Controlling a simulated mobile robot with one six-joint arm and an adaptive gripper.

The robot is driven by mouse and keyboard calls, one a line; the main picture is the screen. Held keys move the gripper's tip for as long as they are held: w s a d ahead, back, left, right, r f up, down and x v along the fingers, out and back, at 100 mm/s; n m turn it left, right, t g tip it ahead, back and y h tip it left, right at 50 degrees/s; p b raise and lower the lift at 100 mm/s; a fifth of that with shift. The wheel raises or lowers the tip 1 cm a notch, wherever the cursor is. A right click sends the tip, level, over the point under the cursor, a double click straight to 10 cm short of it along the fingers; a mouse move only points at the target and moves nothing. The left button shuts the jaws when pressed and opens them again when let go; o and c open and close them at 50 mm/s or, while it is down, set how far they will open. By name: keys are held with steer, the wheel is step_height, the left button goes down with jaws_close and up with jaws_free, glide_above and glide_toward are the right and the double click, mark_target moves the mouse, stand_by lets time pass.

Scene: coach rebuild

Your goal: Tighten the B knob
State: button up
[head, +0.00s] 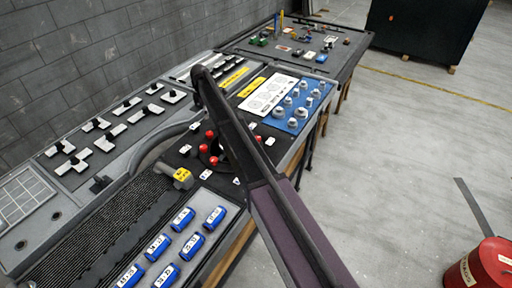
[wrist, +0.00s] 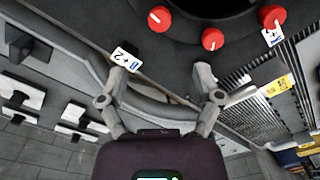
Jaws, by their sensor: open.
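Red knobs stand on a dark panel around a dark round part, partly hidden by my arm in the head view, where one red knob (head: 213,160) shows clearly.
A grey piece with a yellow tag (head: 183,178) lies beside a ribbed black strip. White switches (head: 96,124) line the wall side. A blue knob board (head: 298,112) is farther back. A red drum (head: 484,268) stands on the floor.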

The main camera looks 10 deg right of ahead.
steer(key=s+d+f+m+b, duration=0.1)
steer(key=s+d+m+b, duration=0.1)
steer(key=s+d+m, duration=0.3)
steer(key=s+d+f+m+b, duration=0.2)
steer(key=s+d+m, duration=0.4)
steer(key=s+d, duration=0.8)
steer(key=s, duration=0.4)
steer(key=shift+s+d+f+m, duration=0.25)
steer(key=shift+s+m, duration=0.05)
stand_by(0.3)
steer(key=s+d+m, duration=0.4)
steer(key=s, duration=0.5)
steer(key=s+d+m, duration=0.3)
steer(key=s+d, duration=0.1)
steer(key=s, duration=0.5)
steer(key=shift+m, duration=0.4)
steer(key=shift+c, duration=0.2)
stand_by(1.1)
